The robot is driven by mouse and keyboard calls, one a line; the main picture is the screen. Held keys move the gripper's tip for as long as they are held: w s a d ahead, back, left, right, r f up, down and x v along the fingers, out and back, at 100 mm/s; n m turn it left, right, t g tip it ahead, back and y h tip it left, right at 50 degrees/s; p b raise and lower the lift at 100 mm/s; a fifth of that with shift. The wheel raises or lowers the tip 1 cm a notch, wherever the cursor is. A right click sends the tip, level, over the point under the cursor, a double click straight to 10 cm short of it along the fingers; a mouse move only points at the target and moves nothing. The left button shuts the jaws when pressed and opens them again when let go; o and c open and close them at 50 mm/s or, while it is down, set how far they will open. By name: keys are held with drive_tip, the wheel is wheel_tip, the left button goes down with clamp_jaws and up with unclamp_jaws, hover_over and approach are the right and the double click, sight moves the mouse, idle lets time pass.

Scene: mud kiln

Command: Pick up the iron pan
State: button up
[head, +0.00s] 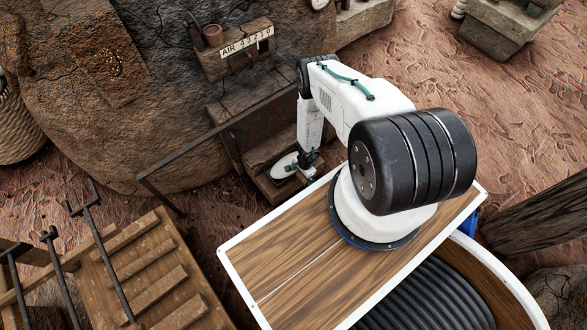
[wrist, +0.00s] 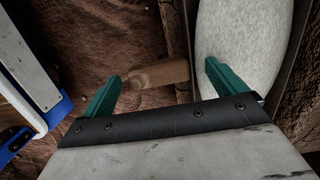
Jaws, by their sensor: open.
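The iron pan (wrist: 188,62) shows in the wrist view as a dark rim around a pale, speckled, rounded filling, with a short wooden handle (wrist: 158,75) sticking out to the left. In the head view the pan's pale oval (head: 284,165) lies on a low wooden stand. My gripper (wrist: 164,72) is open, with green fingers spread. The handle shows between the two fingers, and the right finger overlaps the pale filling in the picture. Nothing is held. I cannot tell the height gap between fingers and handle. In the head view my gripper (head: 308,158) is beside the pan, its fingers too small to make out.
The wooden stand (head: 272,190) is against the big mud kiln (head: 110,150). A dark bar (head: 190,155) runs along the kiln's front. A shelf with a lettered plate (head: 245,42) is above. A slatted wooden rack with iron rods (head: 150,265) is at lower left. Red earth lies between.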

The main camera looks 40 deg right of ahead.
drive_tip(key=shift+f, duration=0.15)
drive_tip(key=c, duration=1.4)
drive_tip(key=shift+r, duration=5.05)
